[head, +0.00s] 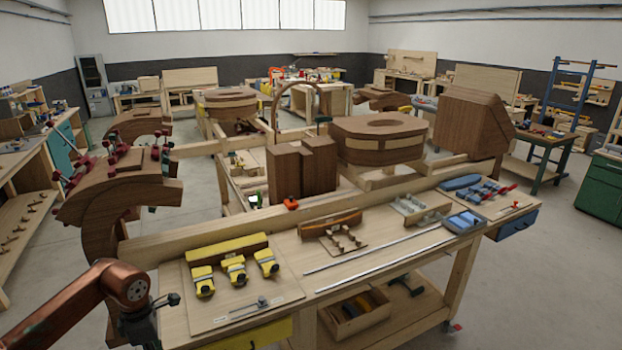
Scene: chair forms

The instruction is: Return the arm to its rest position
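My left arm, copper-brown, comes in at the lower left corner of the head view. Its black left gripper (150,338) points down at the left front end of the workbench (240,262), beside the board with yellow clamps. The lower part of the gripper is cut off by the frame's bottom edge, so its fingertips are hidden. I cannot tell whether it is open or shut, and I see nothing held in it. My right arm and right gripper are not in view.
Yellow clamps (234,270) lie on a board at the bench's left. Long metal rods (375,250) and blue tools (464,220) lie to the right. A curved wooden form with clamps (120,185) stands close behind my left arm. Grey floor is clear at right.

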